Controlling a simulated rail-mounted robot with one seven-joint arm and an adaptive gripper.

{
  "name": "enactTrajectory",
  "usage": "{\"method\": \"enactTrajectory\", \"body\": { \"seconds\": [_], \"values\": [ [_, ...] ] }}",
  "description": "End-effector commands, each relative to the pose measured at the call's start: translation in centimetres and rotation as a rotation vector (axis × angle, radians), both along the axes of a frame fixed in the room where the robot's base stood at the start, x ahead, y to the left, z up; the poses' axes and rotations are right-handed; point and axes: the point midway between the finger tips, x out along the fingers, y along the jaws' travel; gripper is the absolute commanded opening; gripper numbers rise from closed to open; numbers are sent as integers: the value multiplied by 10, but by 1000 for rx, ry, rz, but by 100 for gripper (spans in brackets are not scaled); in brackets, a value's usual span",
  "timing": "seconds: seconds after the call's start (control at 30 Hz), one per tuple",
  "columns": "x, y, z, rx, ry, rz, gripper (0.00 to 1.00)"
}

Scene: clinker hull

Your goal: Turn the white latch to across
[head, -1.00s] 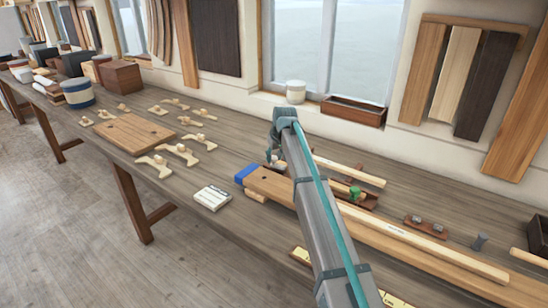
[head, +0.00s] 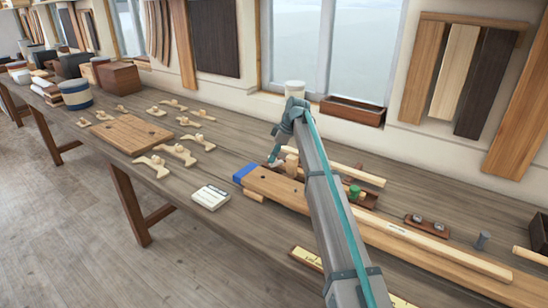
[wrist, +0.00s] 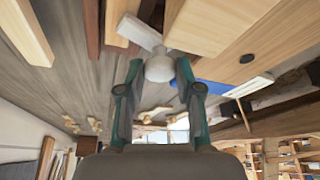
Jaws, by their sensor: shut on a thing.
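The white latch (wrist: 140,31) shows in the wrist view as a short pale bar with a round knob (wrist: 160,68). The bar lies at a slant, next to the edge of a wooden board (wrist: 225,25). My gripper (wrist: 159,70) has its teal fingers shut on the knob, one on each side. In the head view my gripper (head: 276,153) is low over the bench, just behind the blue-ended board (head: 285,190). The latch is mostly hidden there by my gripper.
A tan wooden peg (head: 291,161) stands close to the right of my gripper. A green-topped piece (head: 354,192) and long wooden strips lie to the right.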

Motion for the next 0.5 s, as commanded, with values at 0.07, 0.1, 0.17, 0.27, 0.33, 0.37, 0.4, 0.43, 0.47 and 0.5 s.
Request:
{"method": "enactTrajectory", "body": {
  "seconds": [0.07, 0.1, 0.17, 0.27, 0.33, 0.37, 0.4, 0.43, 0.47, 0.5],
  "values": [
    [3, 1, 0, 1, -1, 58, 0],
    [3, 1, 0, 1, -3, 87, 0],
    [3, 0, 0, 1, -1, 125, 0],
    [3, 1, 0, 2, -1, 180, 0],
    [3, 1, 0, 1, -1, 211, 0],
    [3, 1, 0, 1, -2, 221, 0],
    [3, 1, 0, 1, -2, 234, 0],
    [3, 1, 0, 1, -2, 243, 0],
    [3, 1, 0, 1, -2, 250, 0],
    [3, 1, 0, 1, -1, 258, 0]
  ]
}}
